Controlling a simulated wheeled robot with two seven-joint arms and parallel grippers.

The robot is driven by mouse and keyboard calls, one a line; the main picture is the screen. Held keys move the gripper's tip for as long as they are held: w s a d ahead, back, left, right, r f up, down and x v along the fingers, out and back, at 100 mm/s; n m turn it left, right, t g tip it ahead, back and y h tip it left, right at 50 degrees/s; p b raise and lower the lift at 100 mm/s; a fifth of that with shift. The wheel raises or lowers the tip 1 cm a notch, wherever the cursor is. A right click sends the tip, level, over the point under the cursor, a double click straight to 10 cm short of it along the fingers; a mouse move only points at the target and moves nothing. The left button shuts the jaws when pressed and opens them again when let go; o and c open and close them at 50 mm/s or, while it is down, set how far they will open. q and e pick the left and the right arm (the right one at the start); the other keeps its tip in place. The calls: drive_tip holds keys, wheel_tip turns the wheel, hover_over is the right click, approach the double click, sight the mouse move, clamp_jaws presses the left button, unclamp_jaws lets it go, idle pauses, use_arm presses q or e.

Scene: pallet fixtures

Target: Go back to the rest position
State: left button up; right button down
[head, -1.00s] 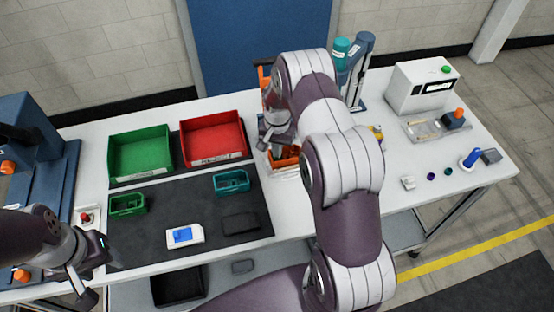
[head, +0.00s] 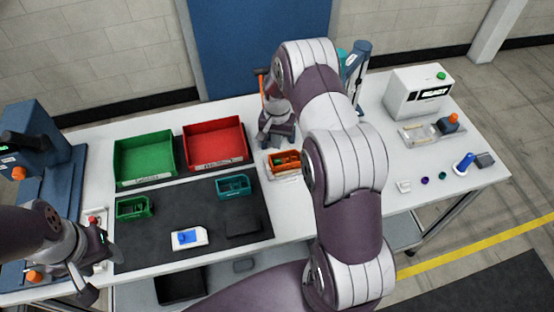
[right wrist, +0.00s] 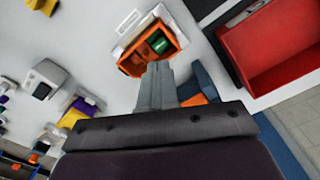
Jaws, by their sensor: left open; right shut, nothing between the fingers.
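My right gripper (head: 276,138) is above the white table, between the red bin and the small orange bin, shut and empty. In the right wrist view its closed fingers (right wrist: 156,85) point toward the orange bin, apart from anything held. My left gripper (head: 98,272) is open and empty at the table's front left edge, near a small red button box (head: 93,218). The orange bin (head: 287,162) sits on a pale fixture right of the red bin and holds a green item; it also shows in the right wrist view (right wrist: 132,64).
A green bin (head: 144,158) and a red bin (head: 215,145) stand at the back. A dark mat (head: 150,235) carries small green and teal bins and a white-blue device (head: 188,238). A white machine (head: 418,92) stands at the right. A blue press (head: 38,145) stands at the left.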

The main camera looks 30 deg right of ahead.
idle(0.5)
drive_tip(key=s+a+r+n+b, duration=0.3)
drive_tip(key=s+a+n+b, duration=0.1)
drive_tip(key=s, duration=0.6)
drive_tip(key=s+a+r+n+t+b, duration=0.1)
drive_tip(key=s+a+r+n+b, duration=0.2)
drive_tip(key=s+a, duration=0.5)
drive_tip(key=s+n+b, duration=0.1)
drive_tip(key=b, duration=0.1)
drive_tip(key=shift+s+n+b, duration=0.4)
drive_tip(key=shift+s+a, duration=0.1)
drive_tip(key=shift+s, duration=0.05)
